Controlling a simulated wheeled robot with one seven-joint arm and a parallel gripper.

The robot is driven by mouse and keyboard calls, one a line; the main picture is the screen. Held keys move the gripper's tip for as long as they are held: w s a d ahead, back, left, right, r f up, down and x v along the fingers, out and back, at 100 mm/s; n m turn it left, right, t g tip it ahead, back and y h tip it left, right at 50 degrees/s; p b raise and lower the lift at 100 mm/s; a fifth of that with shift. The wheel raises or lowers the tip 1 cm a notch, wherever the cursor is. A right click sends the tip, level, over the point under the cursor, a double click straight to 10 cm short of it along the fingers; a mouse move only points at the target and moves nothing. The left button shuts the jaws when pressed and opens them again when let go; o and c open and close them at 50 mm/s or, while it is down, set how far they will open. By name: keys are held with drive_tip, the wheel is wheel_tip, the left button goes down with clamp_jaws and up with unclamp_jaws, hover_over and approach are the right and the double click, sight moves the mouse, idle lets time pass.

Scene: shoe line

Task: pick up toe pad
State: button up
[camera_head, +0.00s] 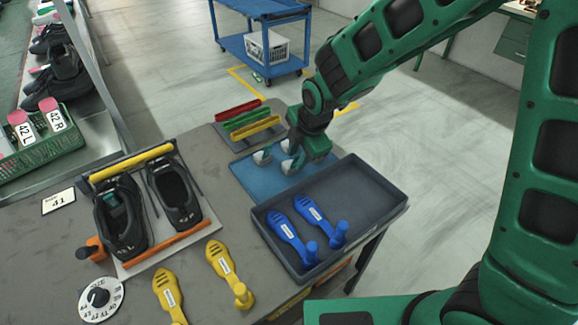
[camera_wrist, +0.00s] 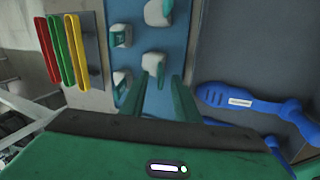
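Several small toe pads, pale grey-white with teal parts, stand on a blue mat (camera_head: 252,184). Two show clearly in the head view, a left one (camera_head: 262,157) and a nearer one (camera_head: 291,165). In the wrist view a pad (camera_wrist: 154,63) lies just beyond my two green fingertips, roughly between them. Other pads there are one at the top (camera_wrist: 158,12), one at upper left (camera_wrist: 121,36) and one at lower left (camera_wrist: 121,81). My gripper (camera_wrist: 160,80) is open, low over the mat's right part. Whether the fingers touch a pad cannot be told.
A dark grey tray (camera_head: 381,206) with blue shoe-tree-like tools (camera_head: 288,228) adjoins the mat on the near right. Red, green and yellow bars (camera_head: 250,126) stand behind the mat. A rack with two black shoes (camera_head: 118,212) and yellow tools (camera_head: 222,262) occupy the table's left and front.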

drive_tip(key=shift+w+a+f, duration=0.1)
drive_tip(key=shift+w+f, duration=0.05)
drive_tip(key=shift+f, duration=0.35)
clamp_jaws()
drive_tip(key=shift+r, duration=0.15)
